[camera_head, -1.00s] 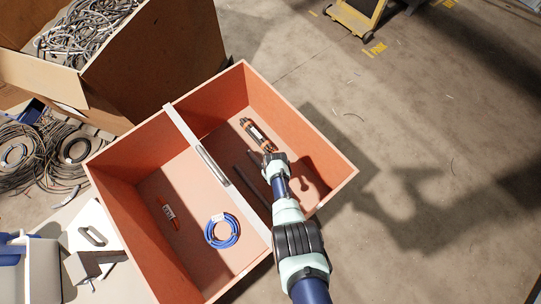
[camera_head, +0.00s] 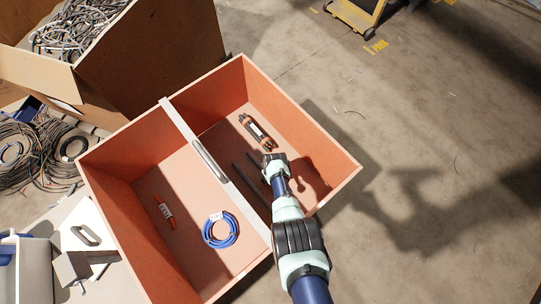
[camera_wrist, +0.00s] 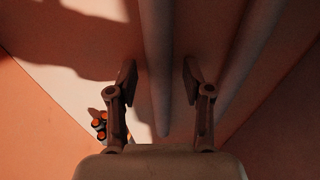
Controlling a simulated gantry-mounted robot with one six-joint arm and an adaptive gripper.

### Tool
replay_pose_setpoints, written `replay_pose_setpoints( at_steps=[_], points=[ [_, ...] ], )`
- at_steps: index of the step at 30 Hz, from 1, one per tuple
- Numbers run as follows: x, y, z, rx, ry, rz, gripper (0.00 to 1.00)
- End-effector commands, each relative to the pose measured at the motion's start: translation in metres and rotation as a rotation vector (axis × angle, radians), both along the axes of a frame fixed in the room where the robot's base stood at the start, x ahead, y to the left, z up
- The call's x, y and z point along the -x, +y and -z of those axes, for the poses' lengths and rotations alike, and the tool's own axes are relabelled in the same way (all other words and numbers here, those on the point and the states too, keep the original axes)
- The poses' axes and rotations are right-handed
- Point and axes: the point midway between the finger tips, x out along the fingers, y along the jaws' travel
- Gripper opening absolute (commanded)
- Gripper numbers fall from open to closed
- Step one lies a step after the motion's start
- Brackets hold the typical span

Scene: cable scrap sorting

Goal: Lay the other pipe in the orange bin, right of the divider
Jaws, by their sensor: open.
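The orange bin (camera_head: 117,151) is split by a pale divider (camera_head: 215,165). Right of the divider, two dark pipes lie side by side on the bin floor: a longer-showing pipe (camera_head: 248,186) near the divider and another pipe (camera_head: 254,165) partly hidden by my arm. In the wrist view, one pipe (camera_wrist: 157,60) runs between the fingers of my gripper (camera_wrist: 160,77), its end near the palm. The other pipe (camera_wrist: 250,48) lies to the right, outside the fingers. My gripper is open, with gaps on both sides of the pipe. My arm hides it in the head view.
An orange-and-black item (camera_head: 256,131) lies right of the divider, near the far wall. Left of the divider are a blue cable coil (camera_head: 220,230) and a small orange item (camera_head: 166,212). The bin walls surround my gripper. A cardboard box of cables (camera_head: 150,60) stands behind.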

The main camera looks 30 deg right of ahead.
Motion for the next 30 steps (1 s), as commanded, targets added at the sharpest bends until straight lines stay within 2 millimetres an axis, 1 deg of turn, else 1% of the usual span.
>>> replay_pose_setpoints(
  at_steps=[2,5,12,15,18,22,30],
  points=[
    [0.000,0.000,-0.009,0.000,-0.001,0.000,0.51],
    [0.002,0.000,-0.027,0.001,-0.001,0.000,0.51],
    [0.009,-0.002,-0.085,0.000,-0.002,0.000,0.51],
    [0.011,-0.002,-0.103,0.001,-0.001,0.000,0.51],
    [0.013,-0.002,-0.116,0.001,-0.001,0.000,0.51],
    [0.014,-0.003,-0.123,0.001,-0.001,0.000,0.51],
    [0.014,-0.002,-0.122,0.000,0.000,0.000,0.51]
  ],
)
